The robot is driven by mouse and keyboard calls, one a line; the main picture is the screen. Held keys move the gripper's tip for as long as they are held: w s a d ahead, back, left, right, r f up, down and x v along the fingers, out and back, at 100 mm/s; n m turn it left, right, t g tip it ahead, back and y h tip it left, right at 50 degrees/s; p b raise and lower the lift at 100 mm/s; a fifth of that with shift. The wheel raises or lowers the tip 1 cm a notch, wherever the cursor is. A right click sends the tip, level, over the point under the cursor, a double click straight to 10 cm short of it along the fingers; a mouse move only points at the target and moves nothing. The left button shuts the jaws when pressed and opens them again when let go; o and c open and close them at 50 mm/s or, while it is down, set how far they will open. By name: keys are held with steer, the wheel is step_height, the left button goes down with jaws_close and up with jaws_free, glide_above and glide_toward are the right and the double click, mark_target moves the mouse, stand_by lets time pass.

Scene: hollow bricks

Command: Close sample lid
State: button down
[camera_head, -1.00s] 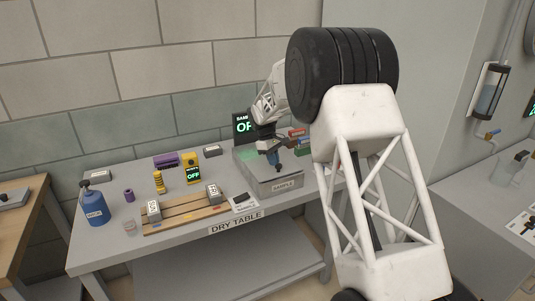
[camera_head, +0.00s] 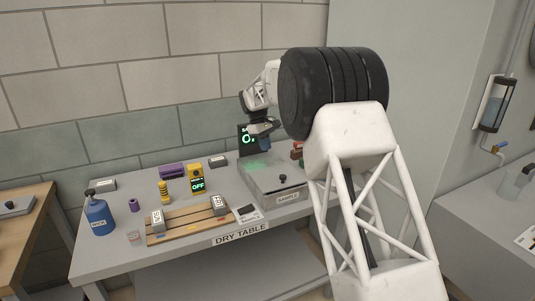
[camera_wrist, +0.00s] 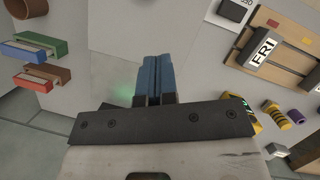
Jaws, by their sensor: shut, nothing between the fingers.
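The grey sample box (camera_head: 289,199), labelled SAMPLE, stands at the right of the dry table. Its flat grey lid (camera_head: 270,182) has a black knob (camera_head: 283,178) and lies level at the front part of the box. A green glow shows behind the lid; I cannot tell if the back of the box is fully covered. My gripper (camera_head: 264,145) is above and behind the knob, apart from it. Its blue fingers (camera_wrist: 158,78) are together and empty in the wrist view, where the knob does not show.
A dark display (camera_head: 247,139) with green text stands behind the box. Coloured blocks (camera_wrist: 40,48) lie beside it. A wooden rack (camera_head: 188,222) with labelled bricks, a yellow OFF meter (camera_head: 197,179) and a blue bottle (camera_head: 98,215) stand to the left.

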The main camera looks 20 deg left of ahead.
steer(key=shift+a+r, duration=0.1)
steer(key=shift+r, duration=0.2)
steer(key=shift+w+a+f, duration=0.15)
steer(key=shift+w+a, duration=0.7)
steer(key=shift+a, duration=0.1)
steer(key=shift+f, duration=0.1)
glide_toward(279, 181)
steer(key=f, duration=0.1)
steer(key=a+f, duration=0.2)
steer(key=shift+w+a+f, duration=0.2)
steer(key=shift+w+f, duration=0.1)
steer(key=shift+f, duration=0.05)
steer(key=shift+s+d+f, duration=0.1)
steer(key=shift+s+d, duration=0.05)
steer(key=shift+d, duration=0.35)
steer(key=shift+s+d, duration=0.15)
steer(key=shift+d, duration=0.35)
steer(key=shift+s+d+f, duration=0.1)
steer(key=shift+s+d, duration=0.05)
steer(key=shift+d, duration=0.3)
steer(key=shift+s+d+f, duration=0.1)
steer(key=shift+s+d, duration=0.05)
steer(key=shift+d, duration=0.3)
